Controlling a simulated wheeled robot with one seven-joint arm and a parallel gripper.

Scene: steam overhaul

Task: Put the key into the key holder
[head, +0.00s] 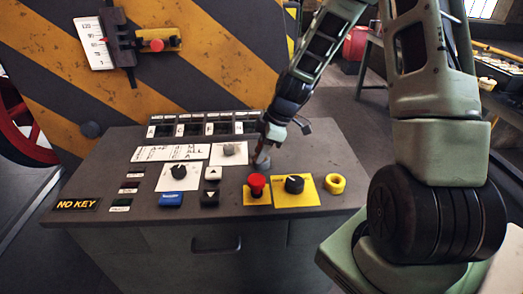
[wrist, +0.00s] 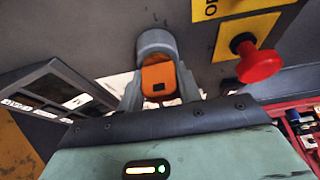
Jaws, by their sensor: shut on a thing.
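The orange key (wrist: 157,82) is between the two grey fingers of my gripper (wrist: 160,92) in the wrist view, which are shut on it. A round grey post on the console, likely the key holder (wrist: 155,42), is right beyond the key. It also shows as a small grey stub (head: 263,161) in the head view, just below my gripper (head: 261,148). The key and the holder overlap in the wrist view. I cannot tell whether the key is touching it or inside it. The far side of the key is hidden.
The console (head: 110,150) bears a red mushroom button (head: 257,183), a black knob (head: 294,184), a yellow ring (head: 335,184) and several switches. A display (head: 77,205) reads "NO KEY". A black button panel (head: 204,124) stands behind. The red button also shows near my gripper in the wrist view (wrist: 260,63).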

